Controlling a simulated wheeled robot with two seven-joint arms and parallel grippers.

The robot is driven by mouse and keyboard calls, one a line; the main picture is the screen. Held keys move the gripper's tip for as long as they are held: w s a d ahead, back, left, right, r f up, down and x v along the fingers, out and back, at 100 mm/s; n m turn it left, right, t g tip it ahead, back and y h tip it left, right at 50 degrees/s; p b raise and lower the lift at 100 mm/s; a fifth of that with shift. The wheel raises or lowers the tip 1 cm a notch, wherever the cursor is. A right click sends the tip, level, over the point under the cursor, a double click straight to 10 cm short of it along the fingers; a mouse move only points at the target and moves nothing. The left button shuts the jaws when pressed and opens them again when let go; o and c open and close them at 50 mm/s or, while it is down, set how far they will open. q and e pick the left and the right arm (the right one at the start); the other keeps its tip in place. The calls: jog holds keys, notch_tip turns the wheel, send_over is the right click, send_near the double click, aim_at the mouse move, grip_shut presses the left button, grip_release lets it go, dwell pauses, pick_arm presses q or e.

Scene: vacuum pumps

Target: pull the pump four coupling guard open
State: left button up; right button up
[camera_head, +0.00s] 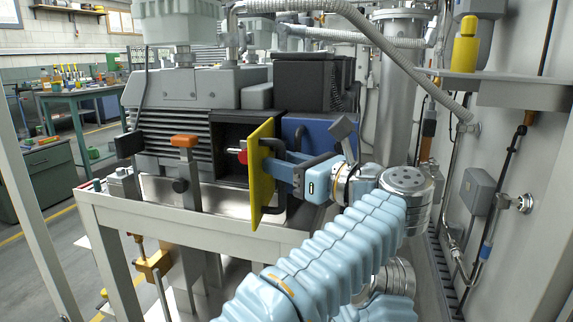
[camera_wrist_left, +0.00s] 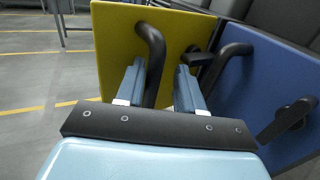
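The yellow coupling guard (camera_head: 262,190) stands swung out from the pump, edge toward the head camera, beside a dark opening (camera_head: 228,135). A red part (camera_head: 242,156) shows in that opening. I cannot read a pump number. The guard also fills the upper middle of the left wrist view (camera_wrist_left: 112,45), with a black bar handle (camera_wrist_left: 153,50) on its face. My left gripper (camera_head: 277,170) is at this handle. In the wrist view its two fingers (camera_wrist_left: 160,85) are apart with the handle between them, nearer the left finger. My right gripper is not in view.
A blue panel (camera_head: 302,126) with a black handle (camera_wrist_left: 222,60) and a latch (camera_wrist_left: 287,118) is close on the right. A grey pump body (camera_head: 175,125) stands left on a metal frame (camera_head: 160,222). Pipes and a grey wall (camera_head: 535,160) bound the right side.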

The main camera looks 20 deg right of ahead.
pick_arm(q)
jog(key=shift+s+d+f, duration=0.1)
jog(key=p+v, duration=0.1)
jog(key=v, duration=1.2)
jog(key=shift+s, duration=0.2)
jog(key=shift+d, duration=0.1)
